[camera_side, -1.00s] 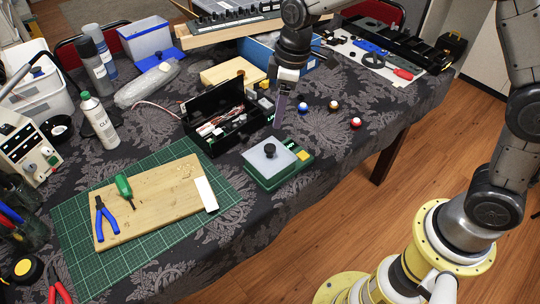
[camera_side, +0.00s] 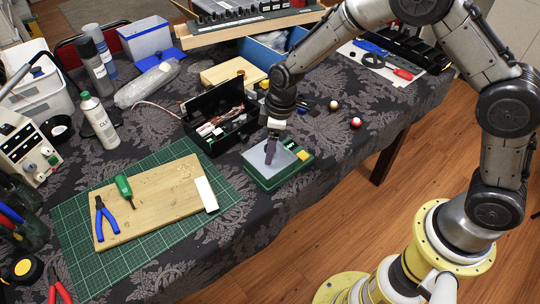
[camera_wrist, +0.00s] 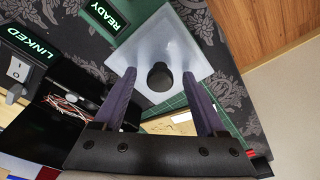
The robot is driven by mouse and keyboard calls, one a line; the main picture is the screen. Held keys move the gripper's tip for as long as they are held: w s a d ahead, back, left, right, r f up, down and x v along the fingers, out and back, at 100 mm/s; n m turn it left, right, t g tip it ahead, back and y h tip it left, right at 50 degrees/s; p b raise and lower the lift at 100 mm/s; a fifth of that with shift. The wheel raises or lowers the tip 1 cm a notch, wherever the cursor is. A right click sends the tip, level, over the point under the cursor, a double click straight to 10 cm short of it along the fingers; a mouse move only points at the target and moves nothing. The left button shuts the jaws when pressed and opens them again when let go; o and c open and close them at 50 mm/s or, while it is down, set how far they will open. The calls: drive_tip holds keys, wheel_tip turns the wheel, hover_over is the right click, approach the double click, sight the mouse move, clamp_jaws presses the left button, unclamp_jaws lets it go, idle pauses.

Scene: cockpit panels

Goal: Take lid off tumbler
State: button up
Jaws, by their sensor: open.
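The tumbler (camera_side: 267,181) is a low green box with a yellow patch, standing on the dark patterned cloth. Its lid (camera_side: 256,158) is a pale, translucent square plate lying on top. In the wrist view the lid (camera_wrist: 182,43) carries a round black knob (camera_wrist: 160,76) at its centre. My gripper (camera_side: 269,158) points down over the lid and hides the knob in the side view. In the wrist view my gripper (camera_wrist: 159,72) is open, with one purple-grey finger on each side of the knob and a gap on both sides. Contact with the lid cannot be told.
An open black toolbox (camera_side: 222,117) with wires stands close behind and left of the tumbler. A wooden board (camera_side: 150,205) with pliers and a screwdriver lies to the left on a green mat. Small balls (camera_side: 356,122) lie to the right. Cloth in front is clear.

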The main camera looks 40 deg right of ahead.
drive_tip(key=shift+f, duration=0.35)
drive_tip(key=shift+c, duration=0.3)
clamp_jaws()
drive_tip(key=shift+r, duration=0.1)
